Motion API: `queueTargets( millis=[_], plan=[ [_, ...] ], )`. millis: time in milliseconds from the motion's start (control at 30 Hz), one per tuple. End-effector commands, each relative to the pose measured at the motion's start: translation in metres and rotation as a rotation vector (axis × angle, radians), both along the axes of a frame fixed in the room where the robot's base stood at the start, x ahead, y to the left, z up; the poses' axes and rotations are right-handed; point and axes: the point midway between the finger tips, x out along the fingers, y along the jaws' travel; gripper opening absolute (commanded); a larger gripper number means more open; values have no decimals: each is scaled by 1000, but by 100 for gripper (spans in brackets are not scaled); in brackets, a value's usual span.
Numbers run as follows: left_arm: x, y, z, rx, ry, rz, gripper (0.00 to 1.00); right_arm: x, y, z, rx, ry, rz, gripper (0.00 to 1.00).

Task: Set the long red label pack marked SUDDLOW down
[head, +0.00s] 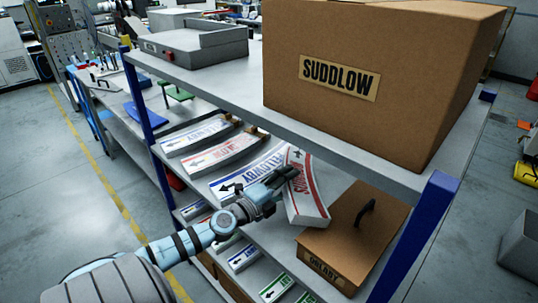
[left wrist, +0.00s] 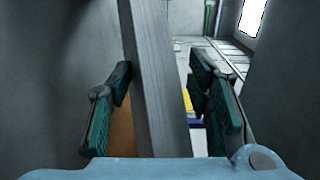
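My left gripper (head: 290,176) is at the pack's upper left side. In the left wrist view the pack shows as a grey slab (left wrist: 155,80) between the spread fingers (left wrist: 160,98). The left finger is close to or touching it; a gap shows at the right finger. My right gripper is not in view.
A large cardboard box (head: 375,75) labelled SUDDLOW stands on the upper deck (head: 225,88) above. A brown box (head: 355,235) with a black handle sits right of the pack. Other packs (head: 220,154) lie farther left. A blue post (head: 415,230) stands at the right.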

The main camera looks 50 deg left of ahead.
Motion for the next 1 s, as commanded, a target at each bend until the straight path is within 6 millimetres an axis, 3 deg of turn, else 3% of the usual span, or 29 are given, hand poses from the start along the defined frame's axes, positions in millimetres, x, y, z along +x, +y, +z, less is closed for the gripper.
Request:
queueTargets(
  millis=[100,233,500,800,1000],
  plan=[
    [-25,-1,-10,8,5,-7,45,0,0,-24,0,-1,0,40],
    [-49,-1,-7,6,6,-5,45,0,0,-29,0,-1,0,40],
    [-91,-1,1,1,4,-2,45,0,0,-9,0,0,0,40],
    [-98,0,-1,-2,-1,-1,45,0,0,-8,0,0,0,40],
    [-97,0,-1,-1,-1,-1,76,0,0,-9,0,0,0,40]
  ],
)
